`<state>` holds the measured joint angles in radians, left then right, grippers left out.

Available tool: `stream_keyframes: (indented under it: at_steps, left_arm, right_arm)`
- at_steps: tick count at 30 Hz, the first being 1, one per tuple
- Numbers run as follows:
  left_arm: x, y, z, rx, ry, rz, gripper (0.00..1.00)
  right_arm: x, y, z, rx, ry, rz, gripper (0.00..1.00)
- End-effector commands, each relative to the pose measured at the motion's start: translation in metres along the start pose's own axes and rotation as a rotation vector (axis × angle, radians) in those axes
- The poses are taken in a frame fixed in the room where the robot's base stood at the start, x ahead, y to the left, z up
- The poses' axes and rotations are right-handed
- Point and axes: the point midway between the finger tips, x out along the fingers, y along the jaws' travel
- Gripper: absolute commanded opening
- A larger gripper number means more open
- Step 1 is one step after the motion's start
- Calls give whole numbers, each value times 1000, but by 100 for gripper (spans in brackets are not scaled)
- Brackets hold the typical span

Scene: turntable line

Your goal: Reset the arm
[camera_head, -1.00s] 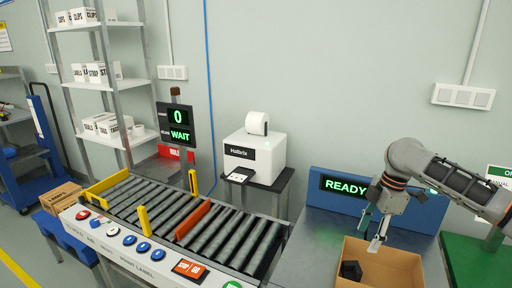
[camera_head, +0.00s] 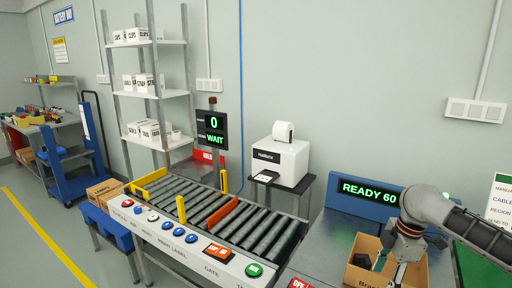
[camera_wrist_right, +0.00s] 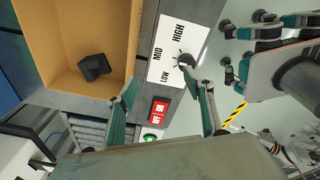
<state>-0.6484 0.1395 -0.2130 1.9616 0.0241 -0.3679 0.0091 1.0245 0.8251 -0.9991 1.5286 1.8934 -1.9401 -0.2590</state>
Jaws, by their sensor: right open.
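My right arm comes in from the right in the head view. Its gripper (camera_head: 388,270) hangs low in front of the cardboard box (camera_head: 415,268), partly covering it. In the right wrist view the two fingers of the gripper (camera_wrist_right: 158,76) stand apart with nothing held between them. The right finger's tip is close to a black dial (camera_wrist_right: 187,61) on a white LOW, MID, HIGH plate; I cannot tell whether they touch. A black object (camera_wrist_right: 94,67) lies in the box, away from the fingers. My left gripper is not in view.
A blue panel (camera_head: 342,204) reads READY 60 behind the box. Left of it are a roller conveyor (camera_head: 270,230) with a button panel, a white printer (camera_head: 281,163) and a display (camera_head: 212,130) showing 0 and WAIT. Shelves stand at the back left.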

Motion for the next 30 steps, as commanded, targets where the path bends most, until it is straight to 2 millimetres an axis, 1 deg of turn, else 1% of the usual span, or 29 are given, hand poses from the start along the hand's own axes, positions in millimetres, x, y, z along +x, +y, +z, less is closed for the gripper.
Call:
stream_keyframes:
  at_steps: [1,5,8,9,13,15,18,22,25,29,30]
  left_arm:
    - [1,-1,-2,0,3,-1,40]
    - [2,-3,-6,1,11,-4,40]
    - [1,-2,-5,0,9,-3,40]
    - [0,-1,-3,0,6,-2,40]
    - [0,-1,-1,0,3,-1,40]
    - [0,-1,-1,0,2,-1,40]
    - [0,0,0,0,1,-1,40]
    - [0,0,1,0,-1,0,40]
    - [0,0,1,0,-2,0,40]
    - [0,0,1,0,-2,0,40]
    - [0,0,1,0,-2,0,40]
  right_arm:
    - [16,-8,-11,-17,0,3,52]
    - [49,-23,-38,-49,-2,40,52]
    - [77,-40,-63,-67,10,82,52]
    - [87,-47,-75,-69,20,103,52]
    - [113,-72,-107,-54,57,183,52]
    - [122,-84,-120,-29,81,228,52]
    - [130,-102,-133,25,111,295,52]
    - [132,-123,-136,126,139,381,52]
    - [130,-139,-127,224,142,449,52]
    - [122,-162,-98,371,117,538,52]
    - [118,-169,-86,416,101,563,52]
